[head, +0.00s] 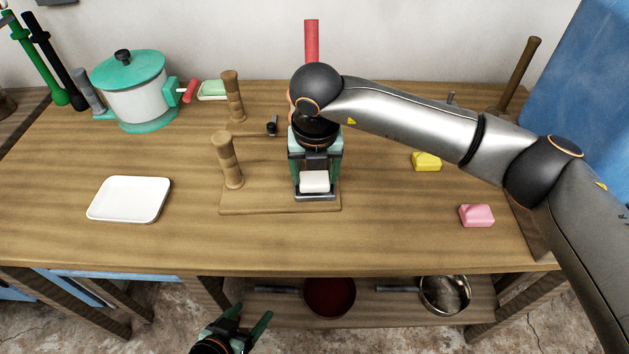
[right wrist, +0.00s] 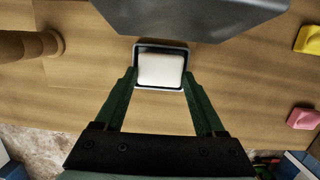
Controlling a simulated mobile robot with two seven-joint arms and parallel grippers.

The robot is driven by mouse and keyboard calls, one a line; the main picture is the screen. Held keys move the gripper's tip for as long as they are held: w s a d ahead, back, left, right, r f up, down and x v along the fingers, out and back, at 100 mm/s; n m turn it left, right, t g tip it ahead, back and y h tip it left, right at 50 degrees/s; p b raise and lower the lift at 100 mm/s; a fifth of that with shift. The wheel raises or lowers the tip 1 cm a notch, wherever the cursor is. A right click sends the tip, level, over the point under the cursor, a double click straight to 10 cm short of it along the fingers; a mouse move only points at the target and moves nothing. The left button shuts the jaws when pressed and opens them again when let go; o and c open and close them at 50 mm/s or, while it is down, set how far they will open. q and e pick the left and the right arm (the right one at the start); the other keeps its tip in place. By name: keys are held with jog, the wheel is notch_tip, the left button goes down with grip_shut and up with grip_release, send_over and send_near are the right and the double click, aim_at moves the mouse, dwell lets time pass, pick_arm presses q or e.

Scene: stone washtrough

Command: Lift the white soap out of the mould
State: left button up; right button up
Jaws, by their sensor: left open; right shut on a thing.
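The white soap (head: 315,181) is at the grey metal mould (head: 316,196), at the right end of a wooden base. In the right wrist view the soap (right wrist: 161,70) fills most of the mould's dark rim (right wrist: 160,45). My right gripper (head: 316,176) points down over the mould. Its green fingers are at the left and right sides of the soap, shut on it. I cannot tell how far the soap stands above the mould's floor. My left gripper (head: 244,324) is open and empty, low in front of the table.
A white tray (head: 129,199) lies empty at the left. Wooden posts (head: 229,160) stand left of the mould. Yellow soap (head: 426,161) and pink soap (head: 477,215) lie at the right. A green-lidded pot (head: 135,98) stands back left. Pans (head: 330,296) rest on the lower shelf.

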aim_at(314, 182)
notch_tip(314, 182, up, 8)
jog(key=p, duration=0.4)
jog(key=shift+r, duration=0.15)
dwell(0.6)
